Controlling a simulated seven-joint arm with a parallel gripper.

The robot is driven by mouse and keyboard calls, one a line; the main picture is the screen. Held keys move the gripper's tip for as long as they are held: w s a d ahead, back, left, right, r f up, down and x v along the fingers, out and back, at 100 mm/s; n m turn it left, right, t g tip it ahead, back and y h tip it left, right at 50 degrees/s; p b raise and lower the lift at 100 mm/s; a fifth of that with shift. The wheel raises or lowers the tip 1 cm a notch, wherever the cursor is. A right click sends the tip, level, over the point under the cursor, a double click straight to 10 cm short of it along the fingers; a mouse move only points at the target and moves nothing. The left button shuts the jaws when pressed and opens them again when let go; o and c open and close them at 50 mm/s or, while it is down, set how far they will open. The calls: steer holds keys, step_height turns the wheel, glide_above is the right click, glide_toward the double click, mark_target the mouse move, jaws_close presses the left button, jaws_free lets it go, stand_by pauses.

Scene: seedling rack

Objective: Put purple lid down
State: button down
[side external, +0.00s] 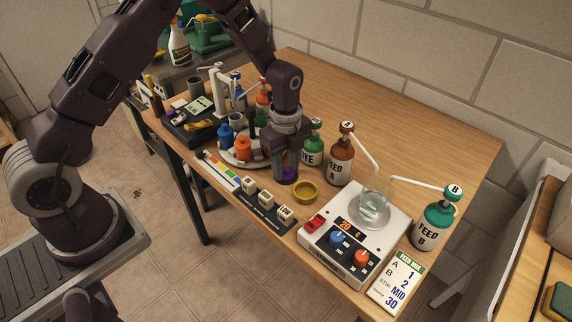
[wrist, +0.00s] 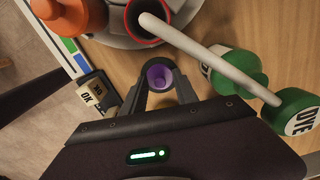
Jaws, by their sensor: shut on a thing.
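The purple lid (wrist: 160,76) is a small, hollow cup-like piece between the two fingertips of my gripper (wrist: 159,81) in the wrist view. My gripper is shut on it. In the side external view my gripper (side external: 287,174) points straight down at the table's near part, and a bit of purple shows between the fingers. The fingers hide most of the lid there. The lid is low, close to the wooden table (side external: 390,115); I cannot tell whether it touches it.
A yellow dish (side external: 305,192) stands just right of my gripper. The brown feed bottle (side external: 341,160) and green dye bottle (side external: 315,145) stand behind. Orange and blue bottles crowd the round tray on the left.

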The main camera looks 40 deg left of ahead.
steer(key=c, duration=0.9)
jaws_free()
step_height(320, 180, up, 12)
step_height(320, 180, up, 7)
steer(key=n+t, duration=0.1)
steer(key=n, duration=0.2)
glide_above(286, 168)
steer(key=s, duration=0.4)
steer(key=s+r+n+t, duration=0.2)
steer(key=s+r+n, duration=0.2)
steer(key=s+n, duration=0.4)
steer(key=s+r+n+t, duration=0.2)
steer(key=s+r+n, duration=0.3)
steer(key=s, duration=1)
steer(key=n, duration=0.3)
steer(key=shift+a+n+t, duration=0.3)
steer(key=shift+a+n, duration=0.1)
steer(key=shift+r, duration=0.1)
